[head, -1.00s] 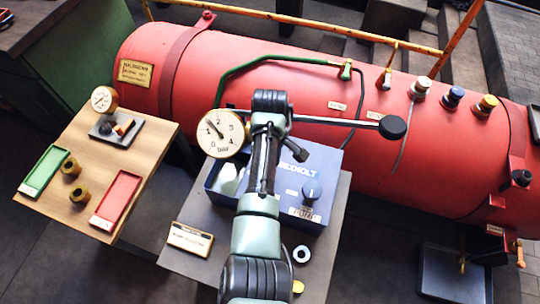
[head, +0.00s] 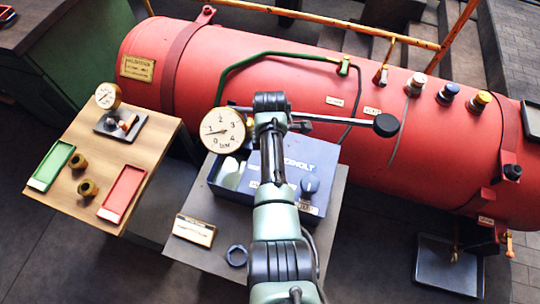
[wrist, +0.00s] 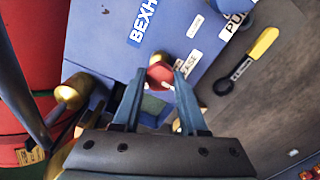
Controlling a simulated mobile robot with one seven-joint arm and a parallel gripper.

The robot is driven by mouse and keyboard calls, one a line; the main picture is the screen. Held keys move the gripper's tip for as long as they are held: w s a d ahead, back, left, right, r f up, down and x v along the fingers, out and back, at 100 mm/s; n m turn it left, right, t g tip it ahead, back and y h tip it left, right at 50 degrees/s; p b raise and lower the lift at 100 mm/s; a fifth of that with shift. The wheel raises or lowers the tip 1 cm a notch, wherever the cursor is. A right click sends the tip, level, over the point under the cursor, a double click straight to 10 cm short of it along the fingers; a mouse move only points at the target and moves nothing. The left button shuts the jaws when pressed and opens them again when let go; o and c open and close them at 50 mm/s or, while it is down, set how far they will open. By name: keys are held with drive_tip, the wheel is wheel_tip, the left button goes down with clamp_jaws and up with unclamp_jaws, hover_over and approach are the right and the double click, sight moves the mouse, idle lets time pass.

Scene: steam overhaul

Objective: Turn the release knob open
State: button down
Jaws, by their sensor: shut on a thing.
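The release knob (wrist: 160,74) is a small red knob on the blue pump box (wrist: 110,50), beside a label partly reading "ASE". My gripper (wrist: 159,82) is around it, one finger on each side, shut on the knob. In the head view the knob and my fingertips are hidden behind my arm, which reaches down over the blue box (head: 228,190). The round white dial gauge (head: 222,130) stands at the back of the box, its needle pointing left and slightly down.
A long black-knobbed lever (head: 386,125) reaches right from behind my wrist. A red boiler (head: 420,140) lies behind. A wooden table (head: 140,160) is at left.

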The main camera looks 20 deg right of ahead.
drive_tip(key=shift+w+a+n, duration=0.1)
drive_tip(key=shift+n, duration=0.5)
drive_tip(key=shift+r, duration=0.1)
drive_tip(key=shift+c, duration=2.2)
unclamp_jaws()
wheel_tip(320, 180, up, 13)
drive_tip(key=p, duration=0.1)
